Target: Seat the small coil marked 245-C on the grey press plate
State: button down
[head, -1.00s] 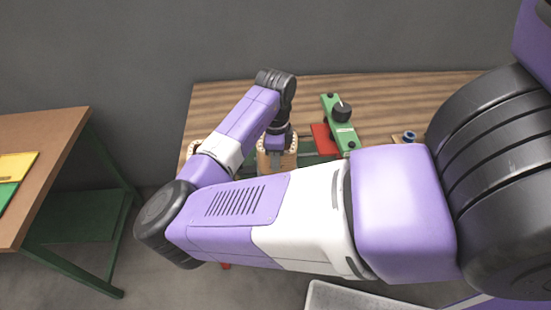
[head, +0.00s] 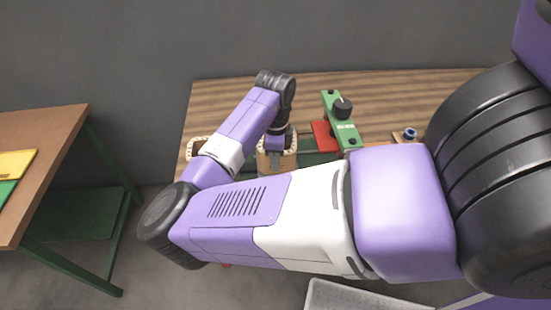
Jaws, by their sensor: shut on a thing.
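My gripper (head: 276,153) points down at the wooden bench and is shut on the wall of a tan coil (head: 264,163) with a pale, beaded top rim. My forearm covers the lower part of this coil, and no marking on it can be read. A second tan coil (head: 197,146) with a similar rim stands to the left, partly hidden by my arm. I cannot tell from the picture which one is 245-C. I cannot make out the grey press plate.
A green clamp bar (head: 346,128) with a black knob stands right of the gripper, beside a red plate (head: 322,136). A small blue ring (head: 410,133) is further right. A side table (head: 50,135) at left holds yellow and green sheets. The bench's back is clear.

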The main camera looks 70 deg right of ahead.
jog(key=shift+f, duration=0.1)
jog(key=c, duration=1.2)
grip_release()
jog(key=shift+c, duration=0.2)
notch_tip(320, 180, up, 8)
jog(key=shift+f+b, duration=0.1)
jog(key=shift+b, duration=0.3)
